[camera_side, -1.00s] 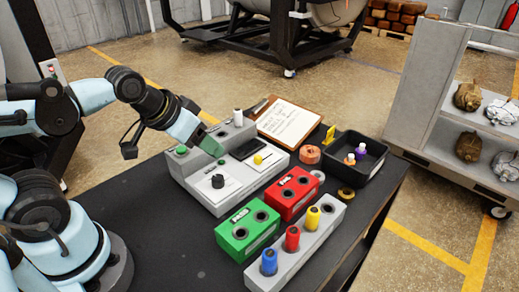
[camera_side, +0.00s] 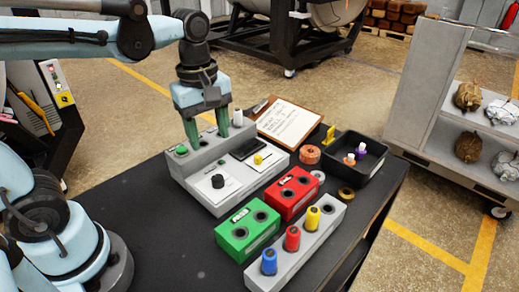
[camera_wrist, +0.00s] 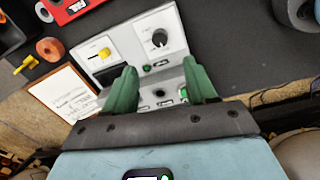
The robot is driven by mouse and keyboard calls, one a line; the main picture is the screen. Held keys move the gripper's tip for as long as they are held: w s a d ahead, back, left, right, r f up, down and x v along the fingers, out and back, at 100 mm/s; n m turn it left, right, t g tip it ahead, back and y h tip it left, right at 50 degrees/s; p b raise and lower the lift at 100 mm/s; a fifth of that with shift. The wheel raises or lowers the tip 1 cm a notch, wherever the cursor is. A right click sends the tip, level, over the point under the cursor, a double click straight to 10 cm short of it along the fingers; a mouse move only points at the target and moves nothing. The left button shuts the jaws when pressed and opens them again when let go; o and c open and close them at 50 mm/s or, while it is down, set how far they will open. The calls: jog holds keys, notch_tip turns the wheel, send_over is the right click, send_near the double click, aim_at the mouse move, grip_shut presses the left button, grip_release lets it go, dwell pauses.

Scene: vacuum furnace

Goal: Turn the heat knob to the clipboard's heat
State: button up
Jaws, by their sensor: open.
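The heat knob seems to be the black round dial (camera_side: 217,181) on the sloped white front panel of the grey control box (camera_side: 193,192). The dial also shows in the wrist view (camera_wrist: 159,38), with a small scale around it that is too small to read. The clipboard (camera_side: 289,122) lies behind the box with a handwritten sheet; its writing is not legible. It shows in the wrist view (camera_wrist: 62,92) at left. My gripper (camera_side: 208,138) is open and empty, pointing down above the back of the box, behind the dial. In the wrist view its green fingers (camera_wrist: 158,88) stand apart.
A yellow slider knob (camera_side: 258,159), a dark display (camera_side: 249,149) and a green button (camera_side: 182,150) are on the box. Green (camera_side: 248,230) and red (camera_side: 293,192) socket blocks, a rack of coloured plugs (camera_side: 296,240) and a black tray (camera_side: 350,172) stand to the right. The table's front left is clear.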

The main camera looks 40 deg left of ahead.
aim_at(217, 177)
jog(key=f, duration=1.1)
jog(key=shift+w+f, duration=0.2)
jog(key=shift+w, duration=0.05)
grip_shut()
